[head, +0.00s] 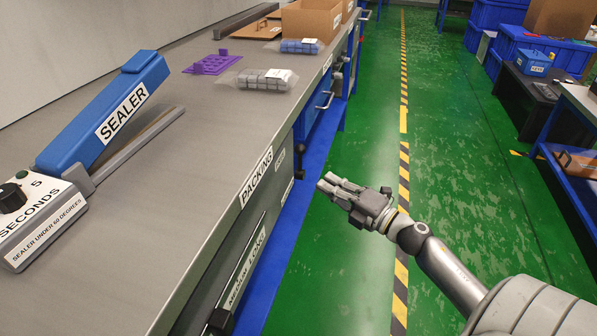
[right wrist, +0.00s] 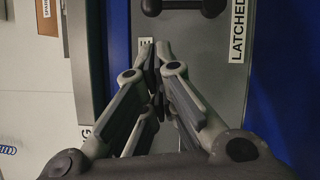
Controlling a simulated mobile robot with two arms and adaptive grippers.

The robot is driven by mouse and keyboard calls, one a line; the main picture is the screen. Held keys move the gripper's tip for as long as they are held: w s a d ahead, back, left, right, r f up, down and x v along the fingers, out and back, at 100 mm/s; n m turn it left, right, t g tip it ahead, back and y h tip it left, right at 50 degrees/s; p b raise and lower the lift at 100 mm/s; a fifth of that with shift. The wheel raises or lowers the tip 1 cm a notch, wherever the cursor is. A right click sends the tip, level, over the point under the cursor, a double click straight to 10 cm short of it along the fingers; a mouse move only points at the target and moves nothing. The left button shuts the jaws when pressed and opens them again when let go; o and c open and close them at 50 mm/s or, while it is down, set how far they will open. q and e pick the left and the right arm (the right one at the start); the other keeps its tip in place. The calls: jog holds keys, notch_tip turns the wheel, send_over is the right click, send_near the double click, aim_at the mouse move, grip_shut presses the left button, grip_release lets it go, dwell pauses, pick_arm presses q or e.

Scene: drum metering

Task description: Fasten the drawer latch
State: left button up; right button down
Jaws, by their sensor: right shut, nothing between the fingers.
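My right gripper (head: 326,184) is shut and empty, in front of the bench's side in the head view. In the right wrist view its fingertips (right wrist: 155,50) meet before a grey drawer front (right wrist: 215,80). A label reading LATCHED (right wrist: 237,42) is on that front, right of the fingertips. A dark bar with rounded ends (right wrist: 185,8) sits at the top edge, apart from the fingers; I cannot tell whether it is the latch or a handle. Another label is partly hidden behind the fingertips. My left gripper is not in view.
The packing bench (head: 215,150) carries a blue sealer (head: 105,110), a purple part (head: 212,63), bagged parts (head: 265,79) and a cardboard box (head: 310,20). The green floor (head: 460,150) right of the bench is clear. Shelves with blue bins (head: 495,14) stand at right.

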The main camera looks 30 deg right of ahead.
aim_at(300, 162)
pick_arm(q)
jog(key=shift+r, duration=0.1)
pick_arm(e)
jog(key=shift+r, duration=0.1)
jog(key=shift+w, duration=0.1)
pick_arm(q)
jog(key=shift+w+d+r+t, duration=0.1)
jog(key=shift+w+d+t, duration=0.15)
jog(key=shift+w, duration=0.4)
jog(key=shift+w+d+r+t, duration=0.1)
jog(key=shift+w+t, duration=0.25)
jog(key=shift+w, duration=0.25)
pick_arm(e)
jog(key=shift+x, duration=4.9)
jog(key=shift+r, duration=0.1)
jog(key=shift+w, duration=0.1)
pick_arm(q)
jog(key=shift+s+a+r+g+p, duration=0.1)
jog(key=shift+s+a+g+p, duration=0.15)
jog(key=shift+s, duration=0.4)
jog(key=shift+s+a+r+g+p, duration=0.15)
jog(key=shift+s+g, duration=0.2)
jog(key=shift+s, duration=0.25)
pick_arm(e)
jog(key=shift+d, duration=0.1)
